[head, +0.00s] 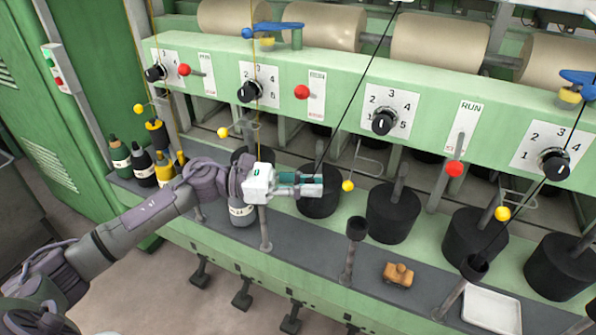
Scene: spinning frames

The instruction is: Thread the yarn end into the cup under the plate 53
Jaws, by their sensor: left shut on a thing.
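My left gripper (316,187) is shut on the lower end of a dark yarn (362,77), which runs down from the top of the picture. The fingers hide the yarn's tip. A black cup (357,228) on a slanted grey post stands to the right of and below the gripper, apart from it; I see no yarn going into it. Another dark yarn (540,187) at the right runs down to a second black cup (474,267). I cannot read a plate numbered 53. My right gripper is not in view.
Black weights (393,212) with upright rods stand behind the cups. Wires with yellow balls (348,185) jut out nearby. A wooden toy-like block (398,275) and a white tray (491,309) rest on the grey ledge. Several bottles (142,167) stand at left.

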